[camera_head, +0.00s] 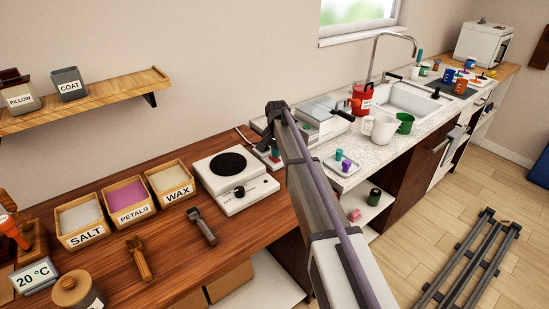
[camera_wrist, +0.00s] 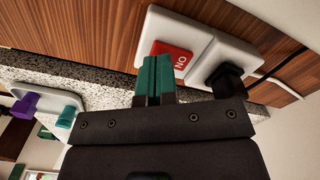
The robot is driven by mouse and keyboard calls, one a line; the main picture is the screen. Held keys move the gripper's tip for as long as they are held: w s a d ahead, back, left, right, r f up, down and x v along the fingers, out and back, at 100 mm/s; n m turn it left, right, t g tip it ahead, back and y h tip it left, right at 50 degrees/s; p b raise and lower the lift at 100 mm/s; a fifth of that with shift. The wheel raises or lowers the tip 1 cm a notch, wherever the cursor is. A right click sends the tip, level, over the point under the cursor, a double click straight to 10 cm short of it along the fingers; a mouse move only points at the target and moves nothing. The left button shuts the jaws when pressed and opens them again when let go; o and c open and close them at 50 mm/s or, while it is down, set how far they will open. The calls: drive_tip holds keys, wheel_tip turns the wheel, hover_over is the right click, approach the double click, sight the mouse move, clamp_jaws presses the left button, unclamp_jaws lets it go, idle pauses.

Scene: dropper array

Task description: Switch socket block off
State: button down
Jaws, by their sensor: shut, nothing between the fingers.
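The socket block (camera_wrist: 200,50) is white and sits on the wooden counter in the wrist view. Its red switch (camera_wrist: 172,57) shows the word ON, rotated in the picture. A black plug (camera_wrist: 225,79) sits in the socket beside the switch. My gripper (camera_wrist: 155,78) has its teal fingers shut together with nothing between them. The fingertips overlap the switch's edge in the picture; I cannot tell whether they touch it. In the head view my gripper (camera_head: 275,144) is at the counter's right end, and my arm hides part of the block.
A hot plate (camera_head: 234,178) stands left of my gripper. Past it are the salt, petals and wax boxes (camera_head: 129,200). A small tray with teal and purple pieces (camera_head: 342,165) lies to the right on the speckled worktop.

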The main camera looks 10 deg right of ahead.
wheel_tip(320, 180, up, 6)
drive_tip(key=p, duration=0.5)
drive_tip(key=shift+r, duration=0.1)
drive_tip(key=s+n, duration=0.6)
drive_tip(key=s, duration=3.2)
drive_tip(key=shift+s+n, duration=0.25)
drive_tip(key=shift+n, duration=0.05)
